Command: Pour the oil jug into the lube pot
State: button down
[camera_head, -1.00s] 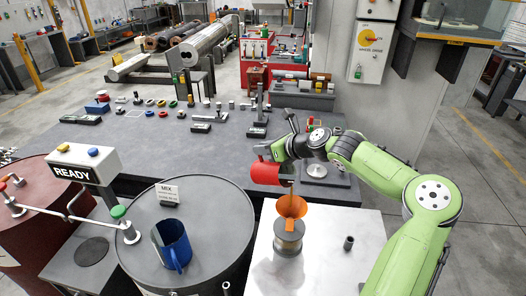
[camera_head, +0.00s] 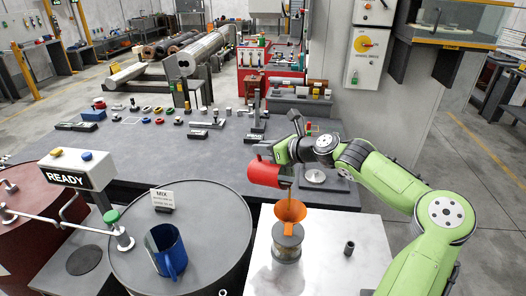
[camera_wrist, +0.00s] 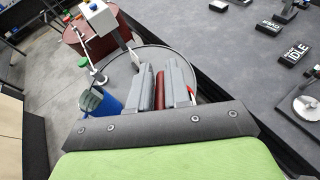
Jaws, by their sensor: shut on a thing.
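The red jug (camera_head: 264,173) is in my gripper (camera_head: 284,151), tilted above the orange funnel (camera_head: 290,210). The funnel sits in the top of the lube pot (camera_head: 287,241), a grey pot on a pale metal tabletop. A thin brownish stream shows between the jug's lip and the funnel. In the wrist view my gripper (camera_wrist: 164,82) is shut on a red part of the jug (camera_wrist: 160,90), of which only a strip shows between the fingers. The inside of the jug and the pot's contents are hidden.
A blue jug (camera_head: 168,252) stands on the grey barrel (camera_head: 215,270) left of the pot, by a MIX sign (camera_head: 163,200). A READY box (camera_head: 77,169) stands farther left. A small dark cylinder (camera_head: 349,248) stands right of the pot. A grey bench (camera_head: 225,155) lies behind.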

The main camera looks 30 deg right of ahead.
jog(key=shift+s, duration=0.15)
jog(key=shift+s+d+r+t+y+b, duration=0.35)
jog(key=shift+s+r+t+b, duration=0.35)
jog(key=shift+t+b, duration=0.2)
jog(key=shift+s+d+r+t+y+b, duration=0.35)
jog(key=shift+s+r+t+b, duration=0.2)
jog(key=shift+s+t+b, duration=0.3)
jog(key=shift+w, duration=0.1)
dwell(0.7)
